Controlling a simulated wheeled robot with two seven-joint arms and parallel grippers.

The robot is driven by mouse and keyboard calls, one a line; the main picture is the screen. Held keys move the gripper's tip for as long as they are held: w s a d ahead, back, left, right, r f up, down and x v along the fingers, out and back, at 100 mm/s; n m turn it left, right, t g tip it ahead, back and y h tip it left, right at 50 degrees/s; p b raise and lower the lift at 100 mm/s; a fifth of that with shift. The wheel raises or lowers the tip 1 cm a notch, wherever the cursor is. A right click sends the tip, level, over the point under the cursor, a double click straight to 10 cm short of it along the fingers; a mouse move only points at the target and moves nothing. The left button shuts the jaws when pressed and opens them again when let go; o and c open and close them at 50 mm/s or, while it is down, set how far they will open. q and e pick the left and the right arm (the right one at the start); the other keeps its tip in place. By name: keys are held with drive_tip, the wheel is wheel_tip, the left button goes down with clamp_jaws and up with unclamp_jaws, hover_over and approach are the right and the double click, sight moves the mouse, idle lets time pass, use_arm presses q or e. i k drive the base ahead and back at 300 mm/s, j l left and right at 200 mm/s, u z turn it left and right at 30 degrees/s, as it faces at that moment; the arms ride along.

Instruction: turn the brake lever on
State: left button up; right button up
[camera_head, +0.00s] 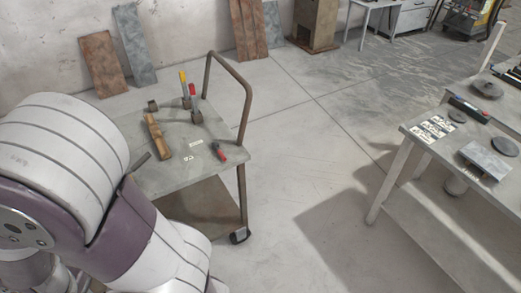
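A grey cart (165,180) with a bent brown tube handle (247,95) stands left of the middle. On its top, a lever with a yellow tip (183,82) and a lever with a red grip (193,93) stand upright. A shorter red-tipped lever (219,153) sits nearer the front right edge. A dark caster (240,236) is under the cart's front right corner. I cannot tell which part is the brake lever. My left arm fills the lower left and hides part of the cart. Neither of my grippers shows.
A wooden block (157,137) lies on the cart. A workbench (415,134) with discs and a grey plate (486,160) stands at the right. Panels (103,65) lean on the back wall. Floor between cart and workbench is clear.

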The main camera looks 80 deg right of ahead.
sight(214, 145)
drive_tip(key=z, duration=2.6)
drive_tip(key=i+l+z, duration=0.1)
drive_tip(key=i+z, duration=0.25)
drive_tip(key=i, duration=0.7)
